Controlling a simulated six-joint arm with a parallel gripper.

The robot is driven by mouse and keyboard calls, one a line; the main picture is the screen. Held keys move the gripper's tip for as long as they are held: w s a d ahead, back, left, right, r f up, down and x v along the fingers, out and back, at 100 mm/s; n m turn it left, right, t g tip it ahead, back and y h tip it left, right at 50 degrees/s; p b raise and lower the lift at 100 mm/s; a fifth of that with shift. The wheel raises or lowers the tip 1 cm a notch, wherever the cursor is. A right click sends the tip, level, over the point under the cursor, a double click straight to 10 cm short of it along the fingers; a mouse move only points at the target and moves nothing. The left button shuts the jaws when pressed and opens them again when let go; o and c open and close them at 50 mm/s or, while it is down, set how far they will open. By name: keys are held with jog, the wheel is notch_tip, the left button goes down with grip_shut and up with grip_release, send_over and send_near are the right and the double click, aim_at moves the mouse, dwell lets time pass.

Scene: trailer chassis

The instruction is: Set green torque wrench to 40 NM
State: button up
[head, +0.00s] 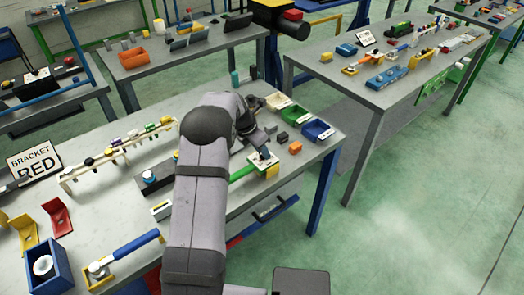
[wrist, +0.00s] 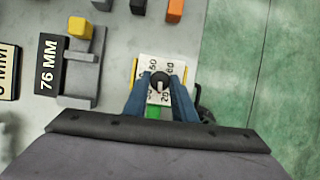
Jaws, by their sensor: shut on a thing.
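The green torque wrench (head: 241,173) lies on the near grey table, its green handle running toward a white dial plate (head: 262,161) near the right edge. In the wrist view the dial plate (wrist: 149,66) shows printed numbers, partly hidden by my gripper, and a bit of green (wrist: 152,112) shows below it. My gripper (wrist: 160,80) has its blue fingers on either side of the dark round knob (wrist: 160,82) in the middle of the plate, shut on it. The knob has a light pointer mark; the exact number it points to is not clear.
A grey block with a yellow piece (wrist: 79,28) and a "76 MM" sign (wrist: 48,65) stand left of the dial. Orange (head: 295,147) and dark small blocks and a blue bin (head: 318,130) lie close behind it. The table edge is just to the right.

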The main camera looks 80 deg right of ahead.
jog(key=m, duration=0.1)
jog(key=m+y, duration=0.1)
jog(key=m, duration=0.1)
jog(key=m+g+p, duration=0.1)
jog(key=shift+w+d+m, duration=0.15)
jog(key=shift+d+m, duration=0.1)
jog(key=shift+m, duration=0.05)
jog(key=shift+m+g+y, duration=0.3)
jog(key=shift+m+y, duration=0.5)
jog(key=shift+m, duration=1)
jog(key=shift+m+p, duration=0.3)
jog(key=o, duration=1)
jog(key=shift+o, duration=0.2)
jog(key=b+v, duration=0.2)
jog(key=v, duration=0.5)
jog(key=shift+r, duration=0.25)
jog(key=shift+d, duration=0.15)
